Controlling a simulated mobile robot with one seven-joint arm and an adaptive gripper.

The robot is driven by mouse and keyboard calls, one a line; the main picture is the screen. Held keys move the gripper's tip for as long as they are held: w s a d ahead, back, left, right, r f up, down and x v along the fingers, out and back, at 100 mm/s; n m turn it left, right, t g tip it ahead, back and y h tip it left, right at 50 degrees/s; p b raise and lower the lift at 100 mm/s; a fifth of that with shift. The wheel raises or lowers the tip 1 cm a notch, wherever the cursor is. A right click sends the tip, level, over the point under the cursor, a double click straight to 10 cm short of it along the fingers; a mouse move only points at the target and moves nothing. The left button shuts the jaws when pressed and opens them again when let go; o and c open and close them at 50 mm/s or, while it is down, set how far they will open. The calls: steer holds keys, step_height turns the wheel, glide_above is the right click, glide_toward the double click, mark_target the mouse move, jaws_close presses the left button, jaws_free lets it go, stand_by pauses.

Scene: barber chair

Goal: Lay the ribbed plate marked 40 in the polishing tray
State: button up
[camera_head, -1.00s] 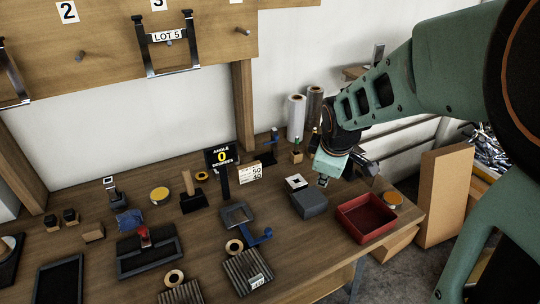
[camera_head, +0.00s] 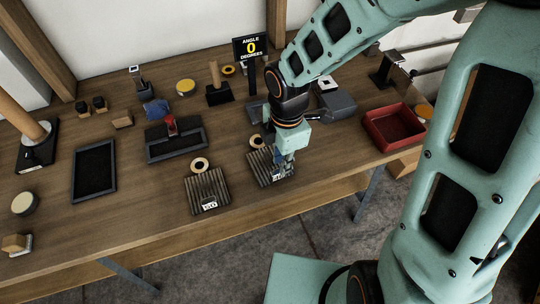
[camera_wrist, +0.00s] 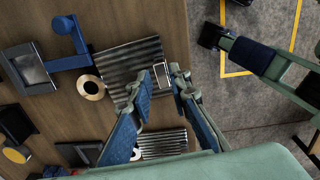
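Two ribbed metal plates lie on the bench. In the head view, the right plate (camera_head: 260,164) is under my gripper (camera_head: 286,165), which partly covers its label; the left plate (camera_head: 206,184) has a white label whose number I cannot read surely. In the wrist view, my gripper (camera_wrist: 160,85) is open, its blue-padded fingers apart on either side of the labelled edge of the nearer plate (camera_wrist: 122,62). Contact is unclear. The other plate (camera_wrist: 163,143) is lower in that view. No tray carries readable polishing marking: a red tray (camera_head: 372,135) is at right, a black-lined tray (camera_head: 76,180) at left.
Round tan rings (camera_head: 200,164) lie beside the plates. A black holder with a red-handled piece (camera_head: 172,126) stands behind. The bench's front strip is clear.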

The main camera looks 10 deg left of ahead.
step_height(320, 180, down, 5)
steer(key=shift+r+b, duration=0.1)
steer(key=shift+b, duration=0.4)
jaws_close()
steer(key=shift+w, duration=0.1)
